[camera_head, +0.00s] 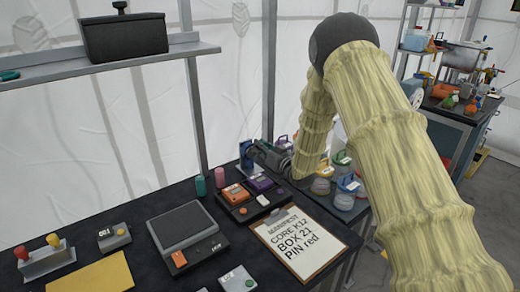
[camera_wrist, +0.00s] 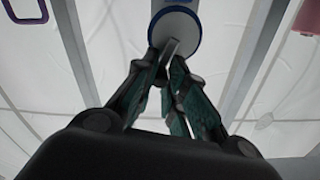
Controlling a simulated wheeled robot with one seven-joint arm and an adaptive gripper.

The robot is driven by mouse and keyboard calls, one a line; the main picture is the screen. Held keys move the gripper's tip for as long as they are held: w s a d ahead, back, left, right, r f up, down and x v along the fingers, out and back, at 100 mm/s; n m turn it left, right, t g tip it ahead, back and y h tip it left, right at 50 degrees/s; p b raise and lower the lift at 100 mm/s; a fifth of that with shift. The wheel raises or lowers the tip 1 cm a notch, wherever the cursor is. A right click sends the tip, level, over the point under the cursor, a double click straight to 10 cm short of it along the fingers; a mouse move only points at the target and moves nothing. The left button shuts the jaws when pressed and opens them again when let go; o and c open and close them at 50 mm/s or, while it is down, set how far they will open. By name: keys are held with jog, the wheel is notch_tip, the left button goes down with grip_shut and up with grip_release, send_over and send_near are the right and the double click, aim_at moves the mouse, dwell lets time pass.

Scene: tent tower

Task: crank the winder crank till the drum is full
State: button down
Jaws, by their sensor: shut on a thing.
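My gripper (camera_wrist: 170,58) fills the lower middle of the wrist view, its fingers converging on a small grey piece (camera_wrist: 171,47), which I take to be the crank's handle. Just beyond it is a round pale disc with a blue rim (camera_wrist: 174,26), which looks like part of the winder. In the head view my gripper (camera_head: 254,150) points left at the back of the dark table, beside a small dark blue-green upright thing (camera_head: 245,154). I cannot tell the crank's angle or how full the drum is.
The dark table (camera_head: 130,222) holds a manifest sheet (camera_head: 298,242), a scale-like box (camera_head: 186,226), orange and purple devices and a yellow mat (camera_head: 92,276). Several lidded jars (camera_head: 345,190) stand right of my gripper. A shelf (camera_head: 150,58) with a black box (camera_head: 124,37) is at upper left.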

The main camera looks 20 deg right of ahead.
jog(key=f+m+b, duration=0.1)
jog(key=m, duration=0.2)
jog(key=d+f+m+b, duration=0.1)
jog(key=m, duration=0.2)
jog(key=d+f+m+b, duration=0.1)
jog(key=m, duration=0.3)
jog(key=shift+w+d+b, duration=0.15)
jog(key=shift+w+b, duration=0.15)
jog(key=shift+w, duration=0.05)
jog(key=f+m+b, duration=0.1)
jog(key=m, duration=0.1)
jog(key=shift+m+b, duration=0.3)
jog(key=shift+b, duration=0.1)
jog(key=f+m+b, duration=0.1)
jog(key=m+b, duration=0.2)
jog(key=shift+f+m, duration=0.2)
jog(key=shift+m, duration=0.1)
jog(key=m+b, duration=0.2)
jog(key=shift+f+m, duration=0.25)
jog(key=shift+m, duration=0.05)
jog(key=shift+a+m+b, duration=0.25)
jog(key=shift+m+b, duration=0.25)
jog(key=shift+b, duration=0.2)
jog(key=c, duration=1.4)
grip_release()
jog(key=shift+s, duration=0.1)
